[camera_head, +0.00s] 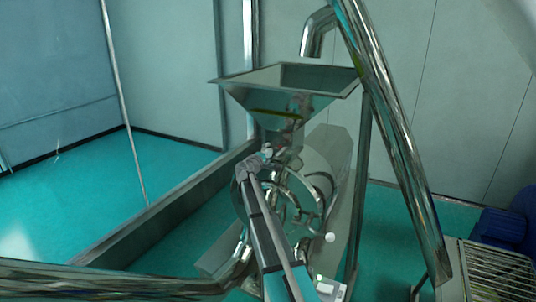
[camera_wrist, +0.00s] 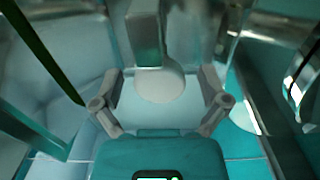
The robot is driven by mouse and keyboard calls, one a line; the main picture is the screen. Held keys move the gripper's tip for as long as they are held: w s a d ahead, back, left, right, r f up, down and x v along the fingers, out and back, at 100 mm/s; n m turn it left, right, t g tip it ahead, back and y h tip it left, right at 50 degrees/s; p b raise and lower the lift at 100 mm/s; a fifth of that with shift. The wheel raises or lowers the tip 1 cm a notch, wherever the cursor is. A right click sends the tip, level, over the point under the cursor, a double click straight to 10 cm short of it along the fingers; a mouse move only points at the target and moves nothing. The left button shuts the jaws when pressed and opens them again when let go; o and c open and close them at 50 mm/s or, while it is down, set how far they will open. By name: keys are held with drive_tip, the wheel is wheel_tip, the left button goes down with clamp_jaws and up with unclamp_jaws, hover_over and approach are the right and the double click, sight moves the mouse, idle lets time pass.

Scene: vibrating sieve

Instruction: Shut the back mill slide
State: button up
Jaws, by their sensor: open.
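The mill (camera_head: 305,200) stands in the middle of the head view under a square metal hopper (camera_head: 260,96). In the wrist view a grey metal bar (camera_wrist: 146,40) with a pale round end (camera_wrist: 159,86) lies between my fingers; it looks like the slide and its knob, but I cannot tell how far it is pulled out. My gripper (camera_wrist: 160,100) is open around the pale end, with a gap on both sides. In the head view my gripper (camera_head: 256,160) is just below the hopper at the mill's neck, and it hides most of the slide there.
A slanting metal pipe (camera_head: 395,130) and an upright post (camera_head: 362,180) stand right of the mill. A metal rail (camera_head: 165,205) runs on the left. A pale ball knob (camera_head: 330,238) is low on the mill's right. Open green floor (camera_head: 80,195) lies left.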

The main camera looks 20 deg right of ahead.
drive_tip(key=v, duration=1.1)
drive_tip(key=shift+s+a, duration=0.25)
drive_tip(key=shift+a, duration=0.05)
drive_tip(key=s+a+f+m+g+y+b, duration=0.3)
drive_tip(key=s+f+g, duration=0.1)
drive_tip(key=s+f, duration=0.6)
drive_tip(key=s+a+f+m+g+y+b, duration=0.3)
drive_tip(key=s+f+m, duration=0.1)
drive_tip(key=s+f, duration=0.55)
drive_tip(key=s+a+f+g+y+b, duration=0.2)
drive_tip(key=s+a+f+y, duration=0.2)
drive_tip(key=s+a, duration=0.3)
drive_tip(key=s+a+f+g+y+b, duration=0.2)
drive_tip(key=s+a+f+y, duration=0.2)
drive_tip(key=s, duration=0.5)
drive_tip(key=a+f, duration=0.1)
drive_tip(key=a, duration=0.1)
drive_tip(key=shift+s+a+f+m+b, duration=0.2)
drive_tip(key=shift+a+f+m+b, duration=0.1)
drive_tip(key=shift+a+f, duration=0.05)
